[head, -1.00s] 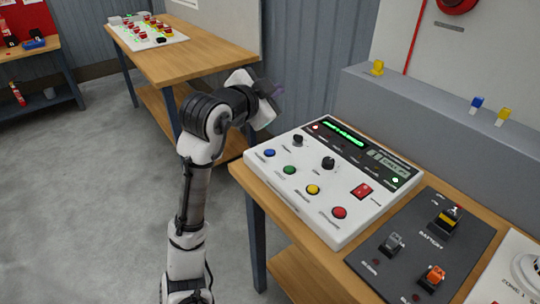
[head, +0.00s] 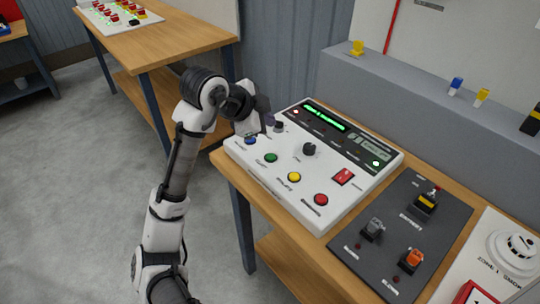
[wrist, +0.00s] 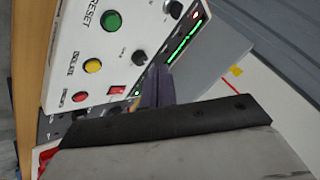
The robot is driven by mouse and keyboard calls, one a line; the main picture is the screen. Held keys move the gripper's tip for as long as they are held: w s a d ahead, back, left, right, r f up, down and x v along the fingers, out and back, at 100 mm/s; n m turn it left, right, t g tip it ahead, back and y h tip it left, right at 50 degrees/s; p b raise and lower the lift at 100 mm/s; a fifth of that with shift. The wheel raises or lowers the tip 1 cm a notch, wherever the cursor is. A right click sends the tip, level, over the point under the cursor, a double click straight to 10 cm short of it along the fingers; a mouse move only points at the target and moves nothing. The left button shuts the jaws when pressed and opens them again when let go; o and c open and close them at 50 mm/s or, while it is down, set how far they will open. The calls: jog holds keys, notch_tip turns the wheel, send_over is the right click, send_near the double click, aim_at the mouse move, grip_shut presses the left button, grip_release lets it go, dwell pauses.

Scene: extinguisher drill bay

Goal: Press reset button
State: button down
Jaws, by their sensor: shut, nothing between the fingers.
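The white control panel (head: 262,172) lies on a wooden table. A row of blue (head: 250,140), green (head: 271,158), yellow (head: 294,177) and red (head: 320,199) buttons runs along its front. In the wrist view, the word RESET stands beside the green button (wrist: 110,22), so I take it as the reset button. My gripper (head: 267,114) is over the panel's far left end, behind the blue button and left of the green one. In the wrist view its dark fingers (wrist: 157,88) are together and empty, apart from the green button. The blue button is out of the wrist view.
The panel also has black knobs (head: 309,149), a red square switch (head: 344,177) and a green-lit display (head: 325,117). A dark plate with switches (head: 395,246) lies to its right. A grey ledge (head: 420,95) runs behind. Another wooden table (head: 165,45) stands behind my arm.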

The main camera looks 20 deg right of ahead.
aim_at(267, 158)
jog(key=shift+f+b, duration=3.35)
jog(key=shift+f, duration=1.05)
jog(key=shift+f+b, duration=0.35)
jog(key=shift+f, duration=0.05)
jog(key=shift+f+b, duration=0.3)
jog(key=shift+f, duration=0.15)
jog(key=shift+r, duration=0.15)
jog(key=shift+r+p, duration=0.7)
jog(key=shift+r, duration=0.05)
notch_tip(267, 158, up, 5)
jog(key=p, duration=0.4)
